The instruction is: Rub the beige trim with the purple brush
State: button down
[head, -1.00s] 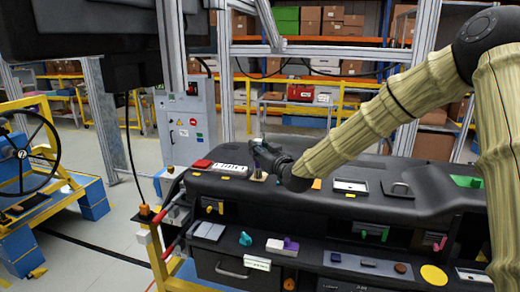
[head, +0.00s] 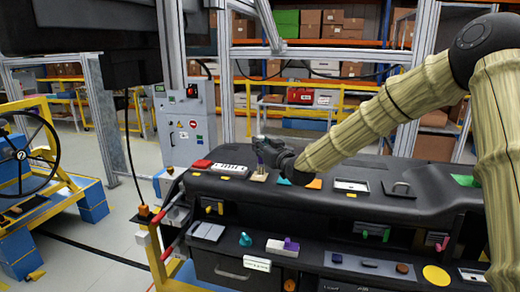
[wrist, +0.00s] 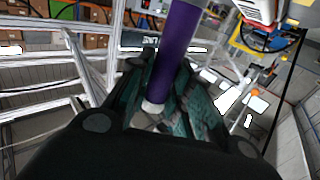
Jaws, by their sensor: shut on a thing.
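The purple brush (head: 261,160) shows as a small purple upright shape near the dashboard's back left. In the wrist view its purple handle (wrist: 178,45) runs between my fingers, with a pale band at its near end. My gripper (head: 262,144) is shut on the brush above the dashboard. The beige trim (head: 258,178) is a small pale patch on the dashboard top, directly below the brush in the head view. I cannot tell whether the brush touches it. The trim is not clearly seen in the wrist view.
The black dashboard (head: 330,205) carries a red block (head: 201,164), a white button strip (head: 229,168), an orange piece (head: 314,184) and a white-framed panel (head: 351,185) close by. A lower ledge holds several coloured knobs. A metal post stands behind.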

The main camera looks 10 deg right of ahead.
jog(key=shift+w+r, duration=0.1)
jog(key=shift+r, duration=0.05)
jog(key=shift+r+p, duration=1.15)
jog(key=shift+r, duration=1.7)
jog(key=shift+r+p, duration=0.5)
jog(key=shift+r, duration=1)
